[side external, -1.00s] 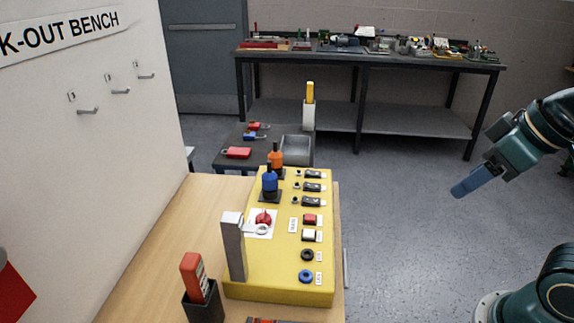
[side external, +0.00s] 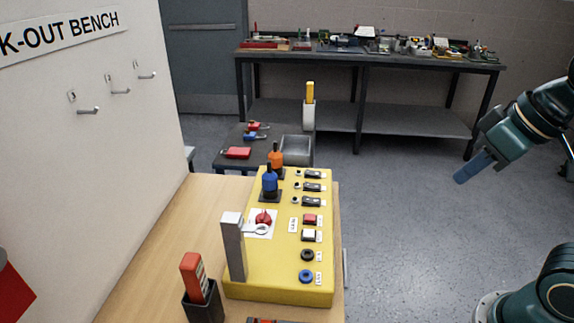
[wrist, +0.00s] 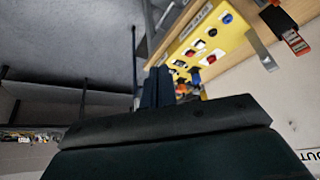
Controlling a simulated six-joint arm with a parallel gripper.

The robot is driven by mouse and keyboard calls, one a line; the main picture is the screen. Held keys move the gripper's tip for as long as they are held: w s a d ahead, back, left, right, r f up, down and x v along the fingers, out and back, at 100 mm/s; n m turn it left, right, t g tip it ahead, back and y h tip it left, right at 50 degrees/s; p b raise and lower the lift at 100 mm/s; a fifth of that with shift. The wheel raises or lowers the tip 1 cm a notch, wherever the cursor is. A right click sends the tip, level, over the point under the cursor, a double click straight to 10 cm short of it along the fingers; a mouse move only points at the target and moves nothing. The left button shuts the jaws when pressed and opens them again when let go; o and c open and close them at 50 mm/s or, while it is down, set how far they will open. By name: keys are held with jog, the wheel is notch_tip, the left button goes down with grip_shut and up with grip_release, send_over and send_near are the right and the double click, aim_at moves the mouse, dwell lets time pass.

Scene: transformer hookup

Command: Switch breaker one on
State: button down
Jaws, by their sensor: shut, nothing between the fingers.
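The yellow panel (side external: 270,285) lies on the wooden bench, and it also shows in the wrist view (wrist: 233,38). Three black breaker switches (side external: 313,174) (side external: 312,187) (side external: 311,201) sit in a column at its far right part, each with a small white label. The labels are too small to read, so I cannot tell which is breaker one or how the switches are set. My gripper (side external: 474,167) is shut and empty, in the air well to the right of the panel. Its fingers (wrist: 157,87) show in the wrist view, touching nothing.
Blue (side external: 269,183) and orange (side external: 277,157) knobs stand up left of the breakers. A grey post (side external: 233,247) rises at the panel's near left. A red meter-like item (side external: 195,277) stands in a black holder. The air between my gripper and the panel is clear.

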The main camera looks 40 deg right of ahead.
jog(key=w+r+m+g, duration=0.1)
jog(key=w+r+m, duration=0.1)
jog(key=w, duration=0.5)
jog(key=m+g+y, duration=0.1)
jog(key=m+g, duration=0.2)
jog(key=m, duration=0.4)
send_over(305, 198)
jog(key=s+d, duration=0.2)
notch_tip(305, 198, down, 8)
jog(key=shift+w+a, duration=0.2)
jog(key=shift+a, duration=0.05)
jog(key=shift+f, duration=0.1)
jog(key=f, duration=0.9)
jog(key=w+a+f, duration=0.1)
jog(key=f, duration=0.3)
jog(key=shift+w+f, duration=0.1)
jog(key=shift+f, duration=0.2)
jog(key=shift+a, duration=0.1)
